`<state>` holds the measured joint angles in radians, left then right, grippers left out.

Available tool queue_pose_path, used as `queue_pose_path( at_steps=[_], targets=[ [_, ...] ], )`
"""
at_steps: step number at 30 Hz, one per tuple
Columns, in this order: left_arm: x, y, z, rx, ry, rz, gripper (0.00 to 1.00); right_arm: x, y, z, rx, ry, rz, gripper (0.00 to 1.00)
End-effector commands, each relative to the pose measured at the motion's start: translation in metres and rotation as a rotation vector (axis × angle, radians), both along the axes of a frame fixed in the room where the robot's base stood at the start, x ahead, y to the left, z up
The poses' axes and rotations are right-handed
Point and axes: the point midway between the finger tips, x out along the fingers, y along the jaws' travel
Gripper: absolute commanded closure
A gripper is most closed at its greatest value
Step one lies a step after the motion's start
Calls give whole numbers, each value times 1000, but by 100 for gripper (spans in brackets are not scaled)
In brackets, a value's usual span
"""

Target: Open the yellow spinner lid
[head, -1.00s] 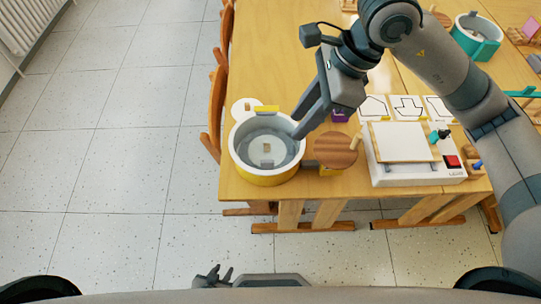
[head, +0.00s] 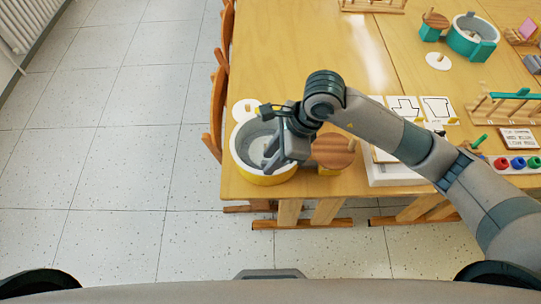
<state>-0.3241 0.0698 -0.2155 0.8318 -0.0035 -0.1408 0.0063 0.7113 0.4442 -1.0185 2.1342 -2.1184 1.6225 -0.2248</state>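The yellow spinner (head: 267,179) is a round tub with a yellow base, a white rim and a grey interior, near the table's left front corner. I cannot make out clearly whether a see-through lid covers the tub. My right gripper (head: 269,158) reaches in from the right, with its fingers over the right half of the tub. Its finger gap and any contact with the spinner are unclear. My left gripper is not in view.
A wooden disc (head: 333,151) sits right beside the tub. A white light box (head: 400,178) stands further right, partly under my arm. A white disc (head: 244,107) lies behind the tub. A teal spinner (head: 474,38) stands at the back right. A chair (head: 216,115) touches the left side.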

Motion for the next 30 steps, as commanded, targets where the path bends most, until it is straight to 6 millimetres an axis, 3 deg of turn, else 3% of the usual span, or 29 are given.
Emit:
queue_pose_path(
  at_steps=[13,17,30],
  targets=[
    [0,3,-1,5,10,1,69,0,3,-7,-1,-1,1,72],
    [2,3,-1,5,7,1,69,0,3,-7,-1,-1,1,100],
    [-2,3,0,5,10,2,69,1,3,-1,0,27,-1,100]
  ],
)
